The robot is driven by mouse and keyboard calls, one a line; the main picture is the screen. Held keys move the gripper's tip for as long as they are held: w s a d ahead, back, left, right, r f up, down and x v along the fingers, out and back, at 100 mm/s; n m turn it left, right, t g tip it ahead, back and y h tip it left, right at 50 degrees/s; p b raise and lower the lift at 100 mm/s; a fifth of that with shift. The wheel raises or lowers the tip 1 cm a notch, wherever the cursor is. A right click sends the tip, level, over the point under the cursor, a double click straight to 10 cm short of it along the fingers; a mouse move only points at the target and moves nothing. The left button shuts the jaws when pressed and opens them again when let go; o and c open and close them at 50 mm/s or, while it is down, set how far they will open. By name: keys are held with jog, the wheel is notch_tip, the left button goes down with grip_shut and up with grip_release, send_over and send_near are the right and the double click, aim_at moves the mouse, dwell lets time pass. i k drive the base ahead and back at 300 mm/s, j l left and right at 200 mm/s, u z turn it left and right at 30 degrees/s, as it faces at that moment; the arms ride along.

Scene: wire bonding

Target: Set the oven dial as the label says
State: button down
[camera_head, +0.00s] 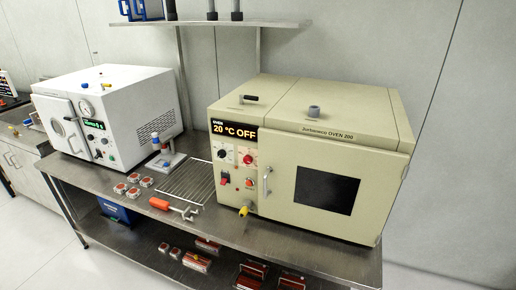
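The beige oven (340,115) stands on the right of the steel bench with its door shut. Its display (234,129) reads "OVEN 20 °C OFF". Below the display are a dial with a pale face (226,154) and a red round knob (248,159). A red switch (225,178) and a smaller red control (249,183) sit lower on the panel. The dial's setting and the small panel markings are too small to read. The lettering on the oven's front reads roughly "OVEN 200"; no label with a legible dial setting shows. My gripper is not in view.
A white oven-like unit (105,105) stands at the left. Between them on the bench (235,228) are a wire rack (187,181), an orange-handled tool (172,208), several small red-topped pieces and a blue-and-white stand (165,155). A yellow fitting (244,210) sticks out below the oven panel. A shelf (210,23) hangs above.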

aim_at(221, 154)
jog(key=i+j+u, duration=0.1)
jog(key=u, duration=0.3)
jog(key=i+j+u, duration=0.1)
jog(key=u, duration=0.35)
jog(key=i+u, duration=0.25)
jog(key=u, duration=0.15)
jog(key=i+l+u, duration=0.1)
jog(key=u, duration=0.35)
jog(key=i+l+u, duration=0.1)
jog(key=u, duration=0.3)
jog(key=i+l+u, duration=0.15)
jog(key=u, duration=0.25)
jog(key=i+l, duration=0.05)
jog(key=i, duration=0.05)
